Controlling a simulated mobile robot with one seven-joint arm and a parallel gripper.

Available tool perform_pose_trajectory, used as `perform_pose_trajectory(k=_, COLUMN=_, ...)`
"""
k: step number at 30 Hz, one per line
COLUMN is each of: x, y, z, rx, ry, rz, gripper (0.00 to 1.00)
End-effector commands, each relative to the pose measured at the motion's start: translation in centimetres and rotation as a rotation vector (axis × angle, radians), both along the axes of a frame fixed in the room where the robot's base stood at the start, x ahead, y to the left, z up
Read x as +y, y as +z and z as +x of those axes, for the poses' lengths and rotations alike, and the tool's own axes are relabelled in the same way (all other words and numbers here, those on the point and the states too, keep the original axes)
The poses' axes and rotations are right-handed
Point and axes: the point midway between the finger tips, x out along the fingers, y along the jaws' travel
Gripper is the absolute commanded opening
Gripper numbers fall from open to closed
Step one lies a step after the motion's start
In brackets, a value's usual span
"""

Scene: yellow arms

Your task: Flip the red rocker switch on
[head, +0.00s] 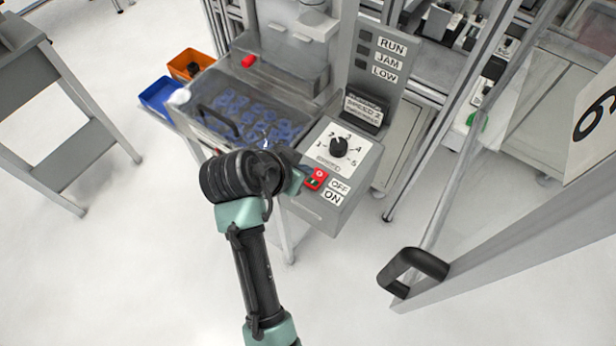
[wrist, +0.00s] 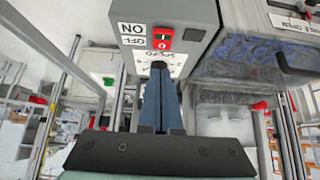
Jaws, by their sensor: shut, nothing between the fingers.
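The red rocker switch (head: 316,179) sits on the grey control box (head: 335,210), beside the OFF and ON labels. It also shows in the wrist view (wrist: 163,38), near the top, upside down. My gripper (wrist: 161,68) is shut and empty, its fingertips just short of the switch in the wrist picture. Whether they touch the box cannot be told. In the head view my wrist hides most of the gripper, left of the switch. The speed dial (head: 339,147) is above the switch on the same panel.
A clear-lidded bin with blue parts (head: 240,110) and a black handle stands left of the panel. Orange (head: 190,62) and blue (head: 158,97) boxes are further left. A door with a black handle (head: 412,268) is at the right. The floor in front is clear.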

Motion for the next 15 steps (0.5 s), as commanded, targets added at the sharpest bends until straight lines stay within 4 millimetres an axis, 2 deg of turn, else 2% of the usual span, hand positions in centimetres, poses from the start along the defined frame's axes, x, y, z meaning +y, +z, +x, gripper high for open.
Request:
perform_pose_trajectory(k=6, x=-1.4, y=-3.2, z=2.0, rx=0.001, ry=-0.002, rz=0.001, gripper=0.00)
perform_pose_trajectory(k=10, x=-1.1, y=-5.2, z=1.6, rx=0.002, ry=0.001, rz=0.001, gripper=0.00)
perform_pose_trajectory(k=15, x=-1.0, y=-6.5, z=1.5, rx=0.000, ry=0.001, rz=0.001, gripper=0.00)
